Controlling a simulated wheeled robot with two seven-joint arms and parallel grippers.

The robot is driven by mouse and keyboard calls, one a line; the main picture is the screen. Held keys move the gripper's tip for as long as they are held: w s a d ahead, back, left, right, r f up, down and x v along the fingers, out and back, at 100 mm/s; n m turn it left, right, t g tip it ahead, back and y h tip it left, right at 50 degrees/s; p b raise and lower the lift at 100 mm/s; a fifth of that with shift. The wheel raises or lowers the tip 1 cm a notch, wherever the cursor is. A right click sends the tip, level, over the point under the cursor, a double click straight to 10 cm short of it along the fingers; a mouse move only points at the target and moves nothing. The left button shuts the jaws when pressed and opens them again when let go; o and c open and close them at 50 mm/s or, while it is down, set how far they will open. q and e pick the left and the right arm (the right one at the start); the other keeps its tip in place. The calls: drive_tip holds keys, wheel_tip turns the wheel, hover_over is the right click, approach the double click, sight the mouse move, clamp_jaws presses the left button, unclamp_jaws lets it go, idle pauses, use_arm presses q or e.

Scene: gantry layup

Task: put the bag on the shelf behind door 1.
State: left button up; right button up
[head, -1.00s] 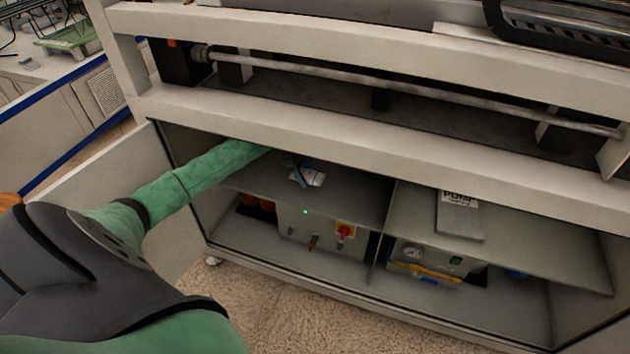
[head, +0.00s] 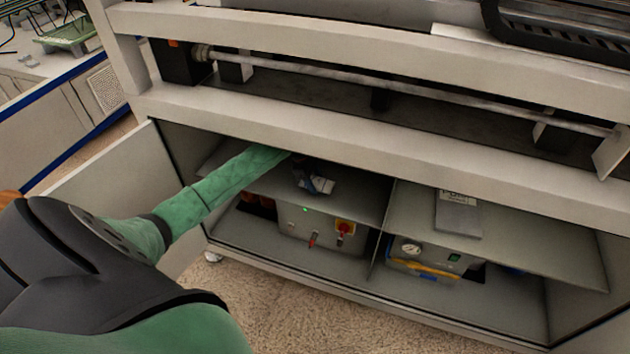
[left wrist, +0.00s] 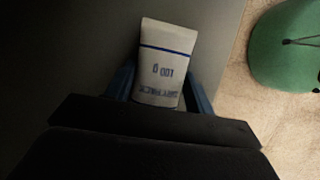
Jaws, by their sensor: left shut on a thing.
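My left gripper (head: 308,177) reaches into the open cabinet, above the left part of its upper shelf (head: 350,198). It is shut on a small white bag (head: 321,185). In the left wrist view the bag (left wrist: 168,62) stands out between the blue fingers of the gripper (left wrist: 160,92), with a blue stripe and blue print on it. The shelf's dark surface (left wrist: 80,50) is behind the bag there. I cannot tell whether the bag touches the shelf. The open door (head: 105,190) is at the left of the cabinet. My right gripper is not in view.
The cabinet's top beam (head: 380,155) lies close above my left forearm. A grey packet (head: 458,214) lies on the right part of the shelf. Below are a box with a red switch (head: 344,228) and a unit with a gauge (head: 410,248). Shelf around the bag looks clear.

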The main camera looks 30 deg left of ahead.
sight(312, 179)
use_arm(q)
drive_tip(key=shift+f, duration=0.1)
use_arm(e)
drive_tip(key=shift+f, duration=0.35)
use_arm(q)
drive_tip(key=o, duration=1)
drive_tip(key=shift+a+r, duration=0.1)
drive_tip(key=shift+r, duration=0.15)
drive_tip(key=v, duration=0.2)
drive_tip(key=b+v, duration=0.1)
drive_tip(key=v, duration=0.1)
drive_tip(key=shift+s+a+r, duration=0.15)
drive_tip(key=shift+a+r, duration=0.1)
drive_tip(key=shift+a, duration=0.25)
drive_tip(key=a, duration=0.3)
drive_tip(key=s+a+b, duration=0.1)
drive_tip(key=a, duration=0.2)
drive_tip(key=s+a, duration=0.1)
drive_tip(key=a, duration=0.2)
drive_tip(key=shift+s+a+b, duration=0.2)
drive_tip(key=shift+a+b, duration=0.05)
drive_tip(key=shift+b, duration=0.15)
drive_tip(key=shift+s+a, duration=0.15)
drive_tip(key=shift+a, duration=0.55)
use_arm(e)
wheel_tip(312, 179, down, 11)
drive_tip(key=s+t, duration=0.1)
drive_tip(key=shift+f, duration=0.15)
